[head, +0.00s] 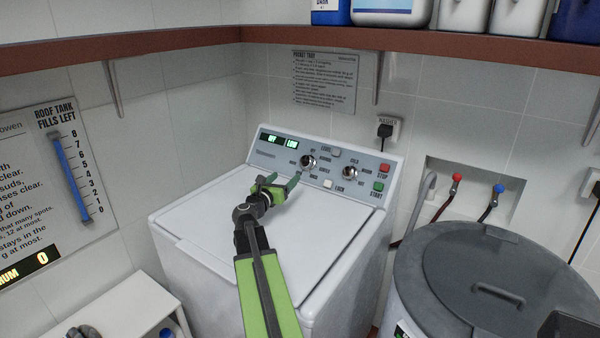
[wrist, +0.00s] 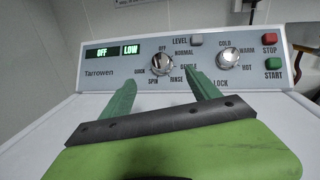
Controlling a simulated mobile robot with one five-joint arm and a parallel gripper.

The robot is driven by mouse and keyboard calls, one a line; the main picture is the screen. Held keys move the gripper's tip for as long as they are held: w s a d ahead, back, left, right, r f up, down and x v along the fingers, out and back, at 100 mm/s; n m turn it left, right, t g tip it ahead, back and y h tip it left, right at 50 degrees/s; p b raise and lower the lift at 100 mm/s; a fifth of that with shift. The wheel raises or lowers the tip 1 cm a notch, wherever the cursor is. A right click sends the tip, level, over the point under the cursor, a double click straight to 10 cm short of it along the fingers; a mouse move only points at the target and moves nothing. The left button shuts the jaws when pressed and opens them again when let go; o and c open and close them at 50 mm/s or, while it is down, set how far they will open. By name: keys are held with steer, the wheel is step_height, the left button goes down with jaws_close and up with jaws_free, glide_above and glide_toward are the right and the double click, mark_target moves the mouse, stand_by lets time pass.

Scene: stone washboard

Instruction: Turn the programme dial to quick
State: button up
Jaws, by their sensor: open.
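The programme dial (head: 308,162) is a round silver knob on the left of the washer's sloped control panel (head: 268,150); it also shows in the wrist view (wrist: 162,63). Around it are labels, with OFF at the top and QUICK at its left. The display (wrist: 112,51) reads OFF and LOW. The dial's pointer mark is too small to read. My gripper (head: 285,180) is over the washer lid, just in front of the dial. In the wrist view my gripper (wrist: 160,80) has its two green fingers apart, empty, pointing toward the panel, with the dial seen between their tips.
A second knob (head: 350,173) for temperature sits right of the dial, with red STOP (head: 384,168) and green START (head: 378,186) buttons beyond. A LEVEL button (wrist: 196,40) is above right of the dial. The lid (head: 290,225) is clear. A grey-lidded tub (head: 480,260) stands right.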

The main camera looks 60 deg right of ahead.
mark_target(305, 162)
steer(key=shift+f+b, duration=0.5)
steer(key=shift+f, duration=0.4)
steer(key=shift+d+r, duration=0.1)
steer(key=d, duration=0.5)
steer(key=w+d, duration=0.1)
steer(key=d, duration=0.5)
steer(key=w+d, duration=0.1)
steer(key=d, duration=0.5)
steer(key=shift+w, duration=0.25)
steer(key=c, duration=1.4)
